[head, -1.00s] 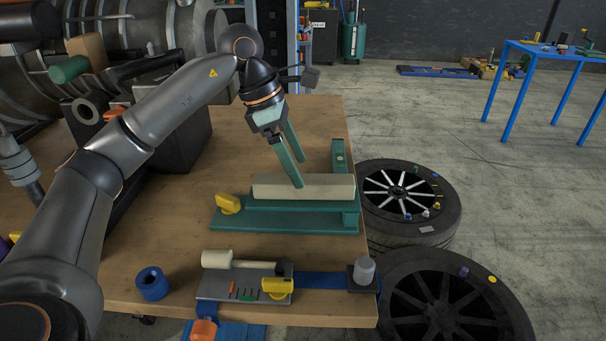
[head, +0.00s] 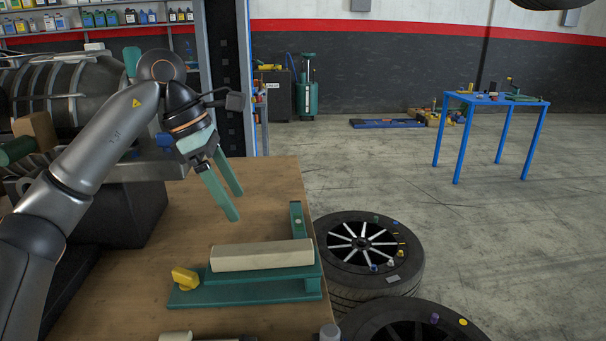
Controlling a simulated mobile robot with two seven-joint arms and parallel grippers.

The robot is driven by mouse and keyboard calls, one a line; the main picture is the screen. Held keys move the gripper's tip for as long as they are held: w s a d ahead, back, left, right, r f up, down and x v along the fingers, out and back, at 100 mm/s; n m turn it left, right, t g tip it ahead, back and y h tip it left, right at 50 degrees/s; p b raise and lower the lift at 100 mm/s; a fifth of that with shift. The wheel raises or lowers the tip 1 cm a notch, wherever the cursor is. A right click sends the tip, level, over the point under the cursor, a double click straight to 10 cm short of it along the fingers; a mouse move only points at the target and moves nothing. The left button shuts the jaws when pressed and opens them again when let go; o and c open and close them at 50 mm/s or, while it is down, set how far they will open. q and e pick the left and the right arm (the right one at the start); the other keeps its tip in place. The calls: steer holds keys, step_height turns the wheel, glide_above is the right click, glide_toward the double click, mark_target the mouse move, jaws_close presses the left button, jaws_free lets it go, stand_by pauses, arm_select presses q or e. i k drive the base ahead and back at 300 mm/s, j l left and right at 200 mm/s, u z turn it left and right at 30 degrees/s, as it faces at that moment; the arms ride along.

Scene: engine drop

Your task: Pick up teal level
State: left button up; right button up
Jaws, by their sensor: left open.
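The teal level (head: 298,220) lies near the right edge of the wooden table, behind the right end of a cream block. A small vial shows on its top. Its near end is hidden behind the block. My left gripper (head: 237,205) has green fingers spread apart with nothing between them. It is above the table, to the left of the level and apart from it. My right gripper is not in view.
The cream block (head: 262,255) rests on a teal stand (head: 245,292) with a yellow knob (head: 185,278). A tyre (head: 365,250) lies on the floor beside the table. A blue-legged table (head: 492,100) stands farther back right.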

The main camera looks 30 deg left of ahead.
mark_target(298, 230)
steer(key=k+l, duration=0.2)
steer(key=l, duration=0.2)
steer(key=k+l, duration=0.2)
steer(key=l, duration=0.2)
steer(key=k+l, duration=0.2)
steer(key=l, duration=0.2)
